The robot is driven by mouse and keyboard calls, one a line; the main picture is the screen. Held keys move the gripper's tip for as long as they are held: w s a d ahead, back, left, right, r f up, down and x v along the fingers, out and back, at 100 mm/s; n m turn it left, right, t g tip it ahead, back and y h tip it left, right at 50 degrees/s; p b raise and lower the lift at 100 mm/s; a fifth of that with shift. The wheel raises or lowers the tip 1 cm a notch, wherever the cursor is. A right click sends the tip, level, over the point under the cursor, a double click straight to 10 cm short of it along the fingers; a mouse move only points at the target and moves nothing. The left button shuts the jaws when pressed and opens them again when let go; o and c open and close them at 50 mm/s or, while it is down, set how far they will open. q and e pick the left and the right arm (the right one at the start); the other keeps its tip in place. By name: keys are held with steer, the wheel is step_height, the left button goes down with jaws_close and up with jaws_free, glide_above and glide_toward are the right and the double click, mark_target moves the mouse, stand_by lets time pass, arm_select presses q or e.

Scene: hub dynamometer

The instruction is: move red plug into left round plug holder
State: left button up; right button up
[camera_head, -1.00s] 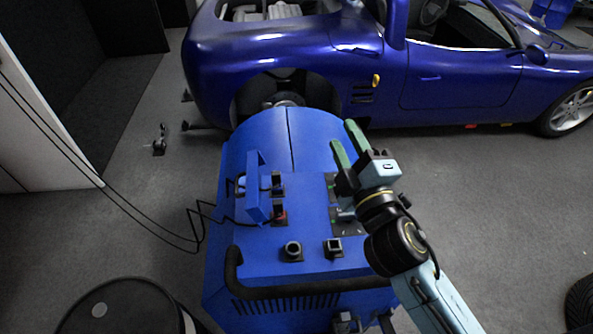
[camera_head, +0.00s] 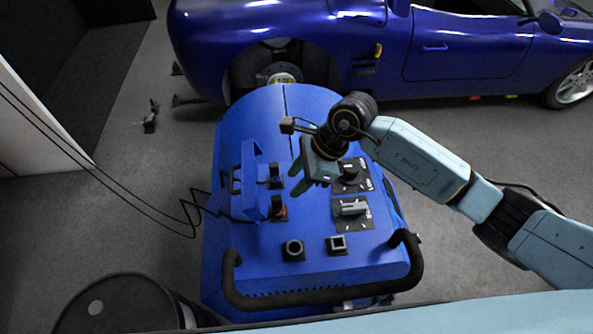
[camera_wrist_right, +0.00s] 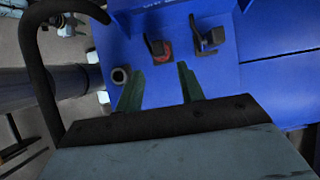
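The red plug (camera_head: 279,211) is a dark plug with a red base, seated on top of the blue machine beside its raised flap. It also shows in the right wrist view (camera_wrist_right: 160,50), beyond my fingertips. The left round plug holder (camera_head: 293,249) is a dark round socket nearer the handle bar; it appears empty, and it shows left of the fingers in the wrist view (camera_wrist_right: 120,75). My right gripper (camera_head: 298,180) is above the panel, its fingers pointing down; in the wrist view (camera_wrist_right: 158,82) they are apart with nothing between. My left gripper is out of view.
Another dark plug (camera_head: 276,175) sits behind the red one. A square holder (camera_head: 337,245) stands right of the round one. Knobs (camera_head: 350,208) lie to the right. A blue flap (camera_head: 250,180) rises at the left, and a black handle bar (camera_head: 320,300) edges the front.

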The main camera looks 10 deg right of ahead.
mark_target(281, 197)
steer(key=b+x, duration=0.4)
steer(key=x, duration=0.2)
steer(key=shift+a+f+b, duration=0.1)
steer(key=shift+f+b, duration=0.2)
steer(key=shift+f, duration=0.1)
steer(key=shift+b+x, duration=0.9)
steer(key=shift+x, duration=0.1)
steer(key=shift+a, duration=0.1)
jaws_close()
steer(key=shift+r, duration=0.15)
steer(key=shift+r+p, duration=1.35)
steer(key=shift+r, duration=0.7)
